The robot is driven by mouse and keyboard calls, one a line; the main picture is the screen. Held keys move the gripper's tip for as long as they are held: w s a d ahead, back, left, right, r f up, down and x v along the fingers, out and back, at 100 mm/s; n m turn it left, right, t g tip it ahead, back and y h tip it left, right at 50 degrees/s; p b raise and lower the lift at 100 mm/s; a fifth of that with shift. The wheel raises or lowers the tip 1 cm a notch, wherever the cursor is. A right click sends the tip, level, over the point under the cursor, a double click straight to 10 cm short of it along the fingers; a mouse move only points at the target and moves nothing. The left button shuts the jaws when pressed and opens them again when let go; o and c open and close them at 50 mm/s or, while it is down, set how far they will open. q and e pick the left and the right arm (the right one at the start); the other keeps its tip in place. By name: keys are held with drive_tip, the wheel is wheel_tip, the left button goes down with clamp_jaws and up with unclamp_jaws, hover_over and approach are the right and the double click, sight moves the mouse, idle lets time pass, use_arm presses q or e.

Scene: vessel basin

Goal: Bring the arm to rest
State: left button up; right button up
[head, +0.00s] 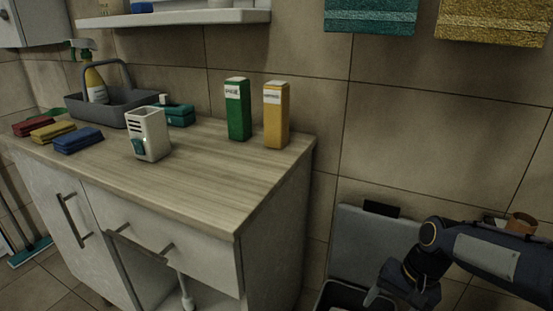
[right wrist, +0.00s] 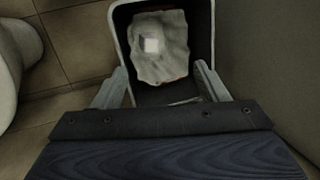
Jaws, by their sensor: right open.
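My right arm comes in from the lower right in the head view, and its gripper (head: 372,291) points down at the open bin (head: 333,294). In the right wrist view the two fingers of my right gripper (right wrist: 162,84) are spread apart with nothing between them. Beyond them is the bin (right wrist: 122,20), with a crumpled pale bag or cloth (right wrist: 172,65) inside. My left gripper is not in view.
A grey raised lid (head: 365,243) stands behind the bin against the tiled wall.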

drive_tip(key=s+a+r+n+t, duration=0.2)
drive_tip(key=s+t, duration=0.1)
drive_tip(key=s, duration=0.5)
drive_tip(key=s+a+r+n+t, duration=0.1)
drive_tip(key=s+r+n+t, duration=0.15)
drive_tip(key=s, duration=0.45)
wheel_tip(320, 180, up, 35)
drive_tip(key=p, duration=3.4)
drive_tip(key=shift+s+a+f+y, duration=0.2)
drive_tip(key=shift+s+y, duration=0.1)
drive_tip(key=shift+s, duration=0.1)
